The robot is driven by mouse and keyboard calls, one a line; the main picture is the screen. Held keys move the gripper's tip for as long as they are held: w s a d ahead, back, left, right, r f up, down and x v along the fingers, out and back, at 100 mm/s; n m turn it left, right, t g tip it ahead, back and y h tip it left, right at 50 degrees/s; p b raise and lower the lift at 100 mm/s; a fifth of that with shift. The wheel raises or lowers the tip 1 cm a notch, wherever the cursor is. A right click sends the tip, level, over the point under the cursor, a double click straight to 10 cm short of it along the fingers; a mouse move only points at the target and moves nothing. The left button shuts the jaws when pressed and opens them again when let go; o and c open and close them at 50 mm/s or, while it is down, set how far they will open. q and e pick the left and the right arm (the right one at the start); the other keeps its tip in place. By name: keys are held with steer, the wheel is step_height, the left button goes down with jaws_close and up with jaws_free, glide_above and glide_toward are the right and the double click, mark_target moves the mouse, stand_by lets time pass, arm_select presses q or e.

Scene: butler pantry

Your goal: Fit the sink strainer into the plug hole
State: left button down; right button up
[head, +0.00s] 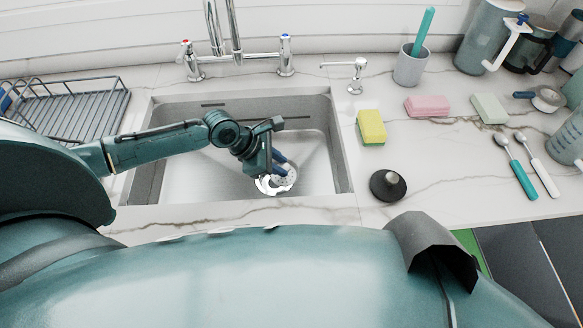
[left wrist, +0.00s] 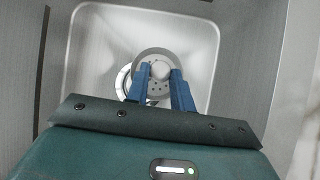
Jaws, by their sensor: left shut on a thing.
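My left gripper (head: 283,163) reaches down into the sink basin (head: 215,175). It is shut on the sink strainer (head: 285,175), a round grey disc with small holes. In the left wrist view the two blue fingers (left wrist: 162,80) pinch the knob of the strainer (left wrist: 156,90). The plug hole (head: 266,187), with a bright metal rim, is in the basin floor. In the left wrist view the plug hole (left wrist: 123,82) shows to the left of the strainer, which partly covers it. I cannot tell how high the strainer is above the hole. My right gripper is not in view.
A tap (head: 236,58) stands behind the basin. A dish rack (head: 70,108) is at the left. A black plug (head: 388,185), yellow sponge (head: 371,127), pink sponge (head: 427,106) and grey cup (head: 409,68) stand on the counter at the right. The basin looks otherwise empty.

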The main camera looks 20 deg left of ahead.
arm_select(q)
steer(key=w+a+n, duration=0.1)
steer(key=a+n, duration=0.1)
steer(key=a, duration=0.1)
steer(key=w+a+n, duration=0.1)
steer(key=shift+w+a+f+t, duration=0.2)
steer(key=shift+w+a+t, duration=0.1)
steer(key=shift+s, duration=0.1)
step_height(320, 180, down, 6)
steer(key=b, duration=0.3)
steer(key=shift+r, duration=0.1)
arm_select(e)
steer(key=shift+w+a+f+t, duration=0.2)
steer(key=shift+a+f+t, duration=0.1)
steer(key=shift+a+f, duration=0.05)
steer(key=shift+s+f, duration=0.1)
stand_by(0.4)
